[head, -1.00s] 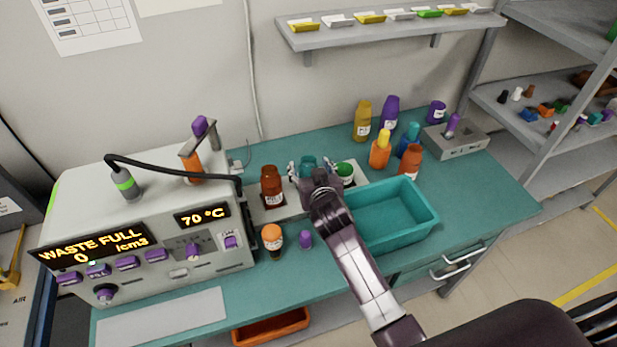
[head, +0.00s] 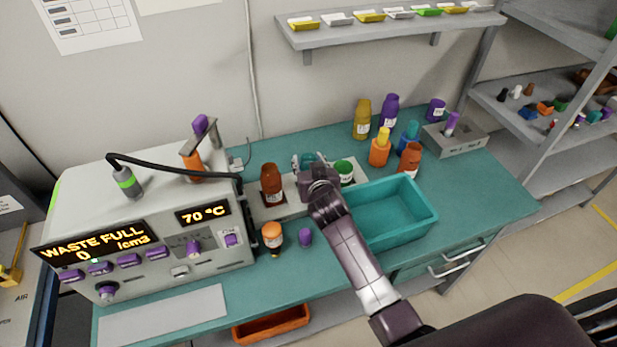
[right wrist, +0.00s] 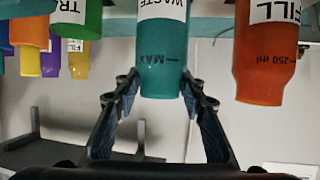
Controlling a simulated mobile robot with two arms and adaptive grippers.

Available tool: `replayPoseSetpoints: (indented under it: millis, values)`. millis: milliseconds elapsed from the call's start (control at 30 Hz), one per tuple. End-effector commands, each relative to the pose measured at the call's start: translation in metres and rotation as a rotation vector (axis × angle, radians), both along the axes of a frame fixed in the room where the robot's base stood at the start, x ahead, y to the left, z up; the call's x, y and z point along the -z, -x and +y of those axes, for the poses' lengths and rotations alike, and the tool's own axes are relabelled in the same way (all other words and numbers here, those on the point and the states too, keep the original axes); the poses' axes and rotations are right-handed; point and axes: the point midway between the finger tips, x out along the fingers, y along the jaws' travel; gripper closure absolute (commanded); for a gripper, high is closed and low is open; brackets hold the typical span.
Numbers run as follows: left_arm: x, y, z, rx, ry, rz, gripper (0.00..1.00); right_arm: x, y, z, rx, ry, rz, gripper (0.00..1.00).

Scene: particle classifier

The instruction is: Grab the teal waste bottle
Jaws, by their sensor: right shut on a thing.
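The teal waste bottle (head: 307,158) stands in the grey rack on the bench, mostly hidden behind my right gripper in the head view. In the right wrist view, which looks upside down, the teal bottle (right wrist: 163,50) shows a white WASTE label and a MAX mark. My right gripper (right wrist: 163,80) is shut on it, one finger on each side. In the head view my right gripper (head: 309,160) is at the rack. My left gripper is not in view.
A brown-red bottle (head: 271,180) stands left of the teal one, and a green bottle (head: 344,168) right. A teal tray (head: 405,235) lies right of my forearm. An orange-capped bottle (head: 272,236) and purple cap (head: 305,236) stand in front. The machine (head: 150,255) is left.

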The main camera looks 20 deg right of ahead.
Motion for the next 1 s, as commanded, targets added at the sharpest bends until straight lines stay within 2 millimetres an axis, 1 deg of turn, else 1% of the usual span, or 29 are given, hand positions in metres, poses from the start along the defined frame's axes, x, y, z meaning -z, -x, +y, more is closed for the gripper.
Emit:
replayPoseSetpoints:
  millis: [33, 67, 333, 667, 767, 867, 1000]
  values:
    - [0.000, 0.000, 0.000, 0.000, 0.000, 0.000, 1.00, 0.002, 0.001, 0.000, 0.001, 0.000, 0.005, 0.97]
    - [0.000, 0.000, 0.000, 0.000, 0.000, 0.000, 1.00, 0.003, 0.001, 0.000, 0.001, 0.000, 0.005, 1.00]
    - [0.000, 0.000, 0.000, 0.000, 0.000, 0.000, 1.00, 0.004, 0.002, 0.000, 0.001, -0.001, 0.009, 1.00]
    - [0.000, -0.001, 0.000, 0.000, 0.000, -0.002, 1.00, 0.002, 0.002, 0.000, 0.001, -0.001, 0.009, 1.00]
    - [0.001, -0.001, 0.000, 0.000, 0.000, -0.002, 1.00, -0.005, 0.002, 0.000, 0.002, -0.001, 0.009, 1.00]
    - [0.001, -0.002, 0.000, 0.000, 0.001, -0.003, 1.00, -0.018, 0.001, 0.000, 0.002, 0.000, 0.006, 1.00]
    - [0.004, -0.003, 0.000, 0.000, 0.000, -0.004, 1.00, -0.047, 0.000, 0.000, 0.002, -0.001, -0.001, 1.00]
